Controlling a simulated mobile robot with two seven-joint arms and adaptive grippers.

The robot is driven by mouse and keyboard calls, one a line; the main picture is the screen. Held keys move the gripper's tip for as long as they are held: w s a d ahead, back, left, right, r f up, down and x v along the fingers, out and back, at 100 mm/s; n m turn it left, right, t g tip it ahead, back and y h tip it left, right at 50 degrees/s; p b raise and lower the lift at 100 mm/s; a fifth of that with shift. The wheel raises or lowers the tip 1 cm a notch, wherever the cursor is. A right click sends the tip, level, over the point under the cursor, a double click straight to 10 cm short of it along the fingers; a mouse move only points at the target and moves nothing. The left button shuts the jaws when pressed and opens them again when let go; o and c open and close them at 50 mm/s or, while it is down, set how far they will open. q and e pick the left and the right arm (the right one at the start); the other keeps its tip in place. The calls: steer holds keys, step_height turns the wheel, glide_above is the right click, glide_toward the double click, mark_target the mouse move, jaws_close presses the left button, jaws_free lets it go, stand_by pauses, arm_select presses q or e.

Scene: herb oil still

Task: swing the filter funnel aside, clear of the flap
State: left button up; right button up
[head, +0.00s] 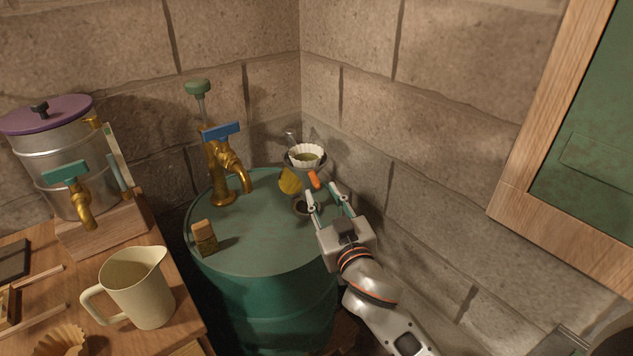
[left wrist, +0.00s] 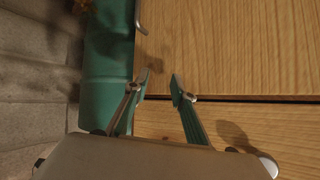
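The filter funnel (head: 322,164) holds a white pleated paper filter with green contents and sits above the back right of the green drum (head: 262,240), by the wall. Its short orange handle (head: 313,179) points toward my right gripper (head: 322,190). The right gripper is open, with its fingers just in front of the handle; I cannot tell whether they touch it. A round dark opening (head: 301,208) shows on the drum top beside the left finger, partly hidden. I cannot clearly make out the flap. My left gripper (left wrist: 160,78) is open and empty in the left wrist view.
A brass tap (head: 222,180) with a blue handle, a yellow piece (head: 290,181) and a cork-like block (head: 204,238) are on the drum. A cream jug (head: 143,290) and a metal pot (head: 62,150) stand left. Stone walls close in behind and right.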

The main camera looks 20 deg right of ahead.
mark_target(319, 188)
steer(key=shift+w, duration=3.2)
jaws_close()
